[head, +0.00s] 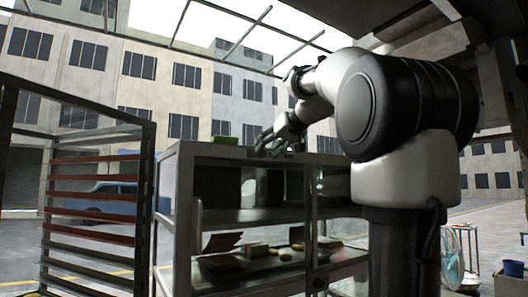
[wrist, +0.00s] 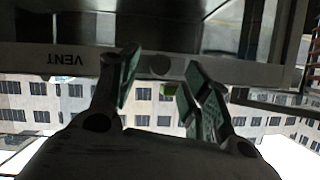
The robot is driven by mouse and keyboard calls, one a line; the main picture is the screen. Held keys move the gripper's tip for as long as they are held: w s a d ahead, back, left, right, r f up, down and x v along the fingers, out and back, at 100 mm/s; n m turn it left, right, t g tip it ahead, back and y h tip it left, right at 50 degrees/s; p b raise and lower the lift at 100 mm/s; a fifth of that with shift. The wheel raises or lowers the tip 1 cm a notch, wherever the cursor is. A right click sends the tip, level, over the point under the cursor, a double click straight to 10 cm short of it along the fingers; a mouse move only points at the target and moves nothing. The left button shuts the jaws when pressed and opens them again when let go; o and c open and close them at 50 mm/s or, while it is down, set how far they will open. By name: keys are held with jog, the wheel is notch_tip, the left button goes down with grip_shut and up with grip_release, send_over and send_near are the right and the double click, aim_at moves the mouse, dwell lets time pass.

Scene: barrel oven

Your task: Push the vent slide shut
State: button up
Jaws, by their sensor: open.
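The wrist view is upside down. It shows a pale strip (wrist: 30,57) marked VENT along a metal edge. A round grey knob (wrist: 159,65) sits on the strip to the right of the lettering; I cannot tell for sure that it belongs to the vent slide. My gripper (wrist: 162,76) is open, its green-grey fingers on either side of the knob in the picture. Nothing is held. Whether a finger touches the knob is unclear. In the head view my gripper (head: 272,143) is small, above the top of a metal cabinet (head: 250,152); the vent slide cannot be made out there.
A green item (head: 226,140) lies on the cabinet top; a green patch (wrist: 171,90) shows between my fingers in the wrist view. Open shelves below hold several items. A slatted metal rack (head: 95,200) stands at left.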

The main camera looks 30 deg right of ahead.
aim_at(270, 158)
jog(key=shift+x, duration=1.45)
grip_shut()
jog(key=d, duration=0.5)
jog(key=shift+d, duration=0.15)
grip_release()
jog(key=shift+d, duration=0.15)
